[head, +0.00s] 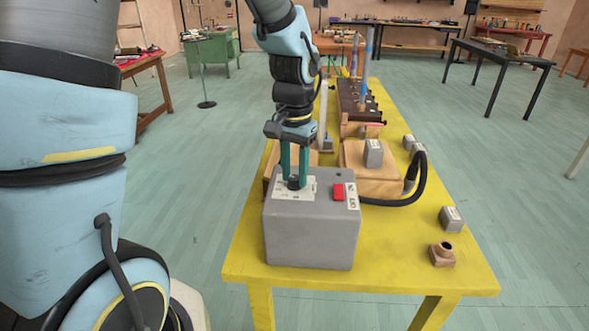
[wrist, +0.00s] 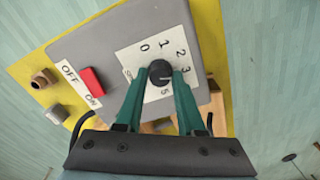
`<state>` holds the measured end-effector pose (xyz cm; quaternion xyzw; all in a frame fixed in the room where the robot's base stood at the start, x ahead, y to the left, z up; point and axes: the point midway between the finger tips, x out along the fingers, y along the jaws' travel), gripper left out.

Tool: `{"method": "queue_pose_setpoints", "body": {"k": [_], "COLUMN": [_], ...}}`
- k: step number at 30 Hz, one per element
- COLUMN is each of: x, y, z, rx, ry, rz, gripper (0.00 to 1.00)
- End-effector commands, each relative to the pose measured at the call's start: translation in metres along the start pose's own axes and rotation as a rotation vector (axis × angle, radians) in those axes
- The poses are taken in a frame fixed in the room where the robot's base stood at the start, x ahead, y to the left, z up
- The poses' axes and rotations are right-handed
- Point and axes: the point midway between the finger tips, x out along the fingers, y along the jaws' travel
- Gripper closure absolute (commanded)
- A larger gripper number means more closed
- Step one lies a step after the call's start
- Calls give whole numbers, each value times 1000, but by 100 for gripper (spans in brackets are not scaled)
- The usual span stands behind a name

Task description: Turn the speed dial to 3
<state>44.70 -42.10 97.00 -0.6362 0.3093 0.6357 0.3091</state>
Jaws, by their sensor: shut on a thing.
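The speed dial is a small black knob (wrist: 159,72) on a white number plate (wrist: 139,56) on top of a grey box (head: 310,232). In the wrist view 0, 1, 2, 3 and 5 can be read around it; a finger hides part of the scale. A thin pale mark on the knob points to the right, near the 3 side; its exact reading is hard to tell. My gripper (head: 294,179) points down from above, its two green fingers shut on the knob from both sides. A red switch (head: 338,191) with OFF and ON labels is beside the plate.
The box stands on a yellow table (head: 395,252). A black hose (head: 418,188) curves from its right side. Grey blocks (head: 452,218) and a brown fitting (head: 442,254) lie to the right. Wooden blocks (head: 358,183) and a dark rack stand behind the box.

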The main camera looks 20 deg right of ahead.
Motion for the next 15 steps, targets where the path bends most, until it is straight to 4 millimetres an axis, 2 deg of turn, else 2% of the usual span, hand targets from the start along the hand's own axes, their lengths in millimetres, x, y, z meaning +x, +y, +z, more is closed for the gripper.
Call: {"method": "queue_pose_setpoints", "body": {"k": [15], "x": [1], "y": [0], "z": [1], "rx": [55], "ry": [-4], "rz": [1], "gripper": [100]}}
